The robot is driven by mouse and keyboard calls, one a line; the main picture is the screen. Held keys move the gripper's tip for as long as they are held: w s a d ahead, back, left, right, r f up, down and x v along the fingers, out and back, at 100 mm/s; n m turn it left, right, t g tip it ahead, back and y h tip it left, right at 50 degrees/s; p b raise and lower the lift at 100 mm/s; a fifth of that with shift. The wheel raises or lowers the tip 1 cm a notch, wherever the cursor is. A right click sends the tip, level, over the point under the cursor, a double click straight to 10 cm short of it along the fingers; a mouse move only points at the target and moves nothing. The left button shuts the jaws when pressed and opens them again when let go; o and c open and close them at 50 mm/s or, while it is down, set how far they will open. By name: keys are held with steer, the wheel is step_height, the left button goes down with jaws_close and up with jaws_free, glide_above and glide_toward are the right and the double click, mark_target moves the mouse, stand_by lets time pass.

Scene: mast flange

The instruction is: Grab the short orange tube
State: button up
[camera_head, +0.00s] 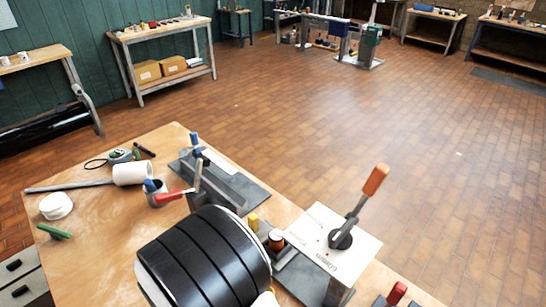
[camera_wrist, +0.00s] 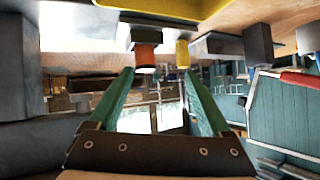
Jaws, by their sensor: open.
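The short orange tube (camera_head: 276,240) stands upright in the head view, just right of my black arm link. A yellow tube (camera_head: 253,222) stands close behind it to the left. In the wrist view the orange tube (camera_wrist: 146,56) appears ahead of my gripper (camera_wrist: 159,75), nearer the left green finger. The yellow tube (camera_wrist: 182,53) shows near the right finger. My gripper is open, with nothing between the fingers that I can see touching them. In the head view my arm hides the gripper.
A white box with an orange-handled lever (camera_head: 372,184) stands right of the tubes. A grey angled fixture (camera_head: 222,184) is behind.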

mark_target(281, 232)
steer(key=w+d+f, duration=0.2)
steer(key=w, duration=0.2)
steer(key=w+d+f+t+h, duration=0.1)
steer(key=w+d+f, duration=0.1)
steer(key=w+d, duration=0.1)
steer(key=w+d+f+n+h, duration=0.1)
steer(key=w+d+f, duration=0.1)
steer(key=w, duration=0.3)
steer(key=shift+d+f, duration=0.15)
steer(key=shift+d, duration=0.2)
steer(key=shift+s+t, duration=0.1)
steer(key=shift+t, duration=0.2)
jaws_close()
